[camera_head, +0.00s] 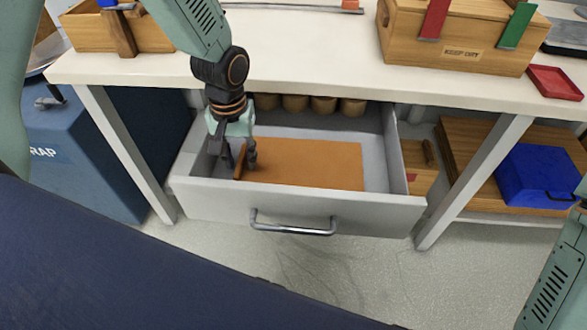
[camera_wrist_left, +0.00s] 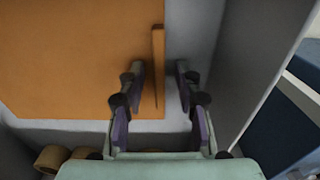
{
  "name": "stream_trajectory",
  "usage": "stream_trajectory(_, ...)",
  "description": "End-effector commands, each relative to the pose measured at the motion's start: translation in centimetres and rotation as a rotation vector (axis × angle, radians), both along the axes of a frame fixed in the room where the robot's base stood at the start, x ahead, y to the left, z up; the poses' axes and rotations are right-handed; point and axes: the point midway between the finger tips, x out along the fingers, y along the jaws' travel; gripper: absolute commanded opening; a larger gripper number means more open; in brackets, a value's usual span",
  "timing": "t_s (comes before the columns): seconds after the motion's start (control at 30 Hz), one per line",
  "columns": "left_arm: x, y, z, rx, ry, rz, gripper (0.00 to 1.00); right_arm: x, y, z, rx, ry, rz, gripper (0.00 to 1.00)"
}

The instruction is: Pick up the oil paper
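The oil paper is a flat orange sheet (camera_head: 310,165) lying on the floor of an open grey drawer (camera_head: 380,203). An upright orange-brown strip (camera_wrist_left: 158,65) stands along its edge; I cannot tell whether it is part of the sheet. My left gripper (camera_head: 241,168) reaches down into the drawer's left part. In the left wrist view, the left gripper (camera_wrist_left: 159,82) is open, with one finger on each side of the strip and gaps visible. The sheet also fills the left of that view (camera_wrist_left: 70,60). My right gripper is not in view; only parts of its arm show at the right edge.
The drawer walls stand close around the left gripper. Several round tan items (camera_head: 295,103) sit at the drawer's back. The white tabletop (camera_head: 310,60) overhangs the rear and carries wooden boxes. A blue bin (camera_head: 80,150) stands left, and a blue box (camera_head: 537,175) on the right shelf.

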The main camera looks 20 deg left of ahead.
Motion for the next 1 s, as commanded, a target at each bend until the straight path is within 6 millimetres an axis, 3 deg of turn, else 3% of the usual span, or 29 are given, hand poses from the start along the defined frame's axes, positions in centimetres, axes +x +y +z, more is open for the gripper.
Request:
stream_trajectory(0.37, 0.0, 0.0, 0.0, 0.0, 0.001, 0.0, 0.0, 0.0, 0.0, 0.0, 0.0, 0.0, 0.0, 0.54)
stream_trajectory(0.77, 0.0, 0.0, 0.5, 0.0, 0.0, 0.0, 0.0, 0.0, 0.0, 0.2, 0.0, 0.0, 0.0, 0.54)
stream_trajectory(1.0, 0.0, 0.0, 3.7, 0.0, -0.002, 0.001, 0.0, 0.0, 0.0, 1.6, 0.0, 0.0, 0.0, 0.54)
